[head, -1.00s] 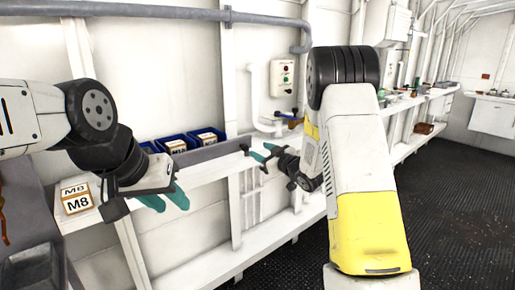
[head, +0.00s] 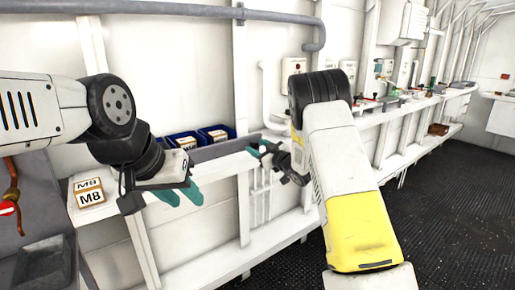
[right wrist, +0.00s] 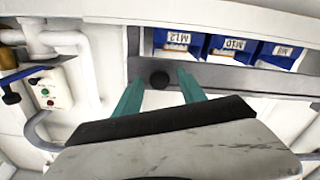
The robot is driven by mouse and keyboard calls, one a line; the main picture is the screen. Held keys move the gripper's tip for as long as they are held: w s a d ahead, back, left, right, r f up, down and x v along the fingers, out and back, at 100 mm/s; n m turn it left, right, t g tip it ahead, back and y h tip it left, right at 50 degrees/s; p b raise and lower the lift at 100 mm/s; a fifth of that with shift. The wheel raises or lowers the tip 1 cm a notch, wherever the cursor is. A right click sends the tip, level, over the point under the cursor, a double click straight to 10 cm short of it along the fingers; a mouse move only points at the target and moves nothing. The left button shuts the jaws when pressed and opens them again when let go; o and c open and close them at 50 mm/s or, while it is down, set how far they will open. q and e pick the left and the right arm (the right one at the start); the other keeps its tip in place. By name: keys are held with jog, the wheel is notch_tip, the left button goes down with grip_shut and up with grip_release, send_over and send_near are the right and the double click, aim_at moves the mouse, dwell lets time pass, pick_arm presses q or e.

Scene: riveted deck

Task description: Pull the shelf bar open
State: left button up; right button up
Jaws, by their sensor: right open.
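The shelf bar is a grey strip (head: 222,148) along the shelf front, before the blue bins. In the right wrist view the bar (right wrist: 215,77) runs across below the bins and carries a round black knob (right wrist: 159,79). My right gripper (head: 256,155) is at the bar's right end. In the right wrist view its two teal fingers (right wrist: 160,88) are apart, with the knob showing in the gap between their tips; contact cannot be told. My left gripper (head: 183,194) hangs in front of the shelf, its teal fingers apart with nothing between them.
Blue bins (head: 217,131) with labelled boxes stand behind the bar. An M8 box (head: 89,192) sits on the shelf at left. A wall pipe (head: 277,124) and a switch box (right wrist: 46,90) are close to the right gripper. The dark floor (head: 440,215) at right is clear.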

grip_shut()
dwell(1.4)
